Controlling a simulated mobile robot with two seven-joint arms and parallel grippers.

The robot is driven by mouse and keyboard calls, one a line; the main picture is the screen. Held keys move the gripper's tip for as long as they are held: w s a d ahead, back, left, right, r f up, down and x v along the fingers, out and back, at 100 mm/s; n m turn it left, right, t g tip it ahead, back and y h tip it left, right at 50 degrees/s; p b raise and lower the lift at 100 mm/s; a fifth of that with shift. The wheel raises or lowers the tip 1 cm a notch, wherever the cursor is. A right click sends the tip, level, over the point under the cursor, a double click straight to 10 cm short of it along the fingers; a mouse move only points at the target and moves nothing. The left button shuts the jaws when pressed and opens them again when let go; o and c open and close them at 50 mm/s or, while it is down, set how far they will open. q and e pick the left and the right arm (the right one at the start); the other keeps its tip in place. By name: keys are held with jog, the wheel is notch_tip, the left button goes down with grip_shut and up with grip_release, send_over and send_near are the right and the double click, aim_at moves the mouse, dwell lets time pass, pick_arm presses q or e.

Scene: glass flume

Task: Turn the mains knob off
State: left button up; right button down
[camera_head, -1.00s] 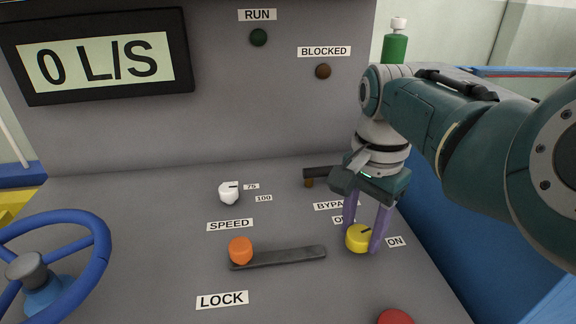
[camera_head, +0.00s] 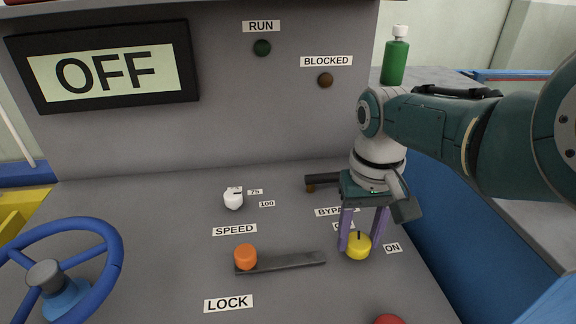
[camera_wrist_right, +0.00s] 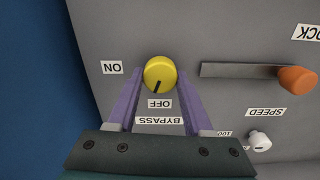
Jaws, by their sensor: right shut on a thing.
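The yellow mains knob (camera_head: 358,247) sits on the grey sloped panel between the OFF and ON labels. My right gripper (camera_head: 361,249) is shut on the knob, a purple finger on each side. The knob's dark pointer line points up the panel, toward the OFF label, which a finger partly covers in the head view. In the right wrist view, the knob (camera_wrist_right: 159,74) is between the fingertips, and its line points at the OFF label (camera_wrist_right: 159,104). The display (camera_head: 105,70) reads OFF. My left gripper is not in view.
A blue handwheel (camera_head: 110,265) stands at the left. A white speed knob (camera_head: 233,200) and an orange lever knob (camera_head: 245,257) on a dark slot are left of my gripper. A red button (camera_head: 390,319) is at the bottom edge. A green bottle (camera_head: 395,62) stands behind my arm.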

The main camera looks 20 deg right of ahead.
aim_at(358, 240)
jog(key=shift+n, duration=1.9)
jog(key=shift+c, duration=1.5)
grip_release()
notch_tip(358, 240, up, 10)
jog(key=p, duration=0.7)
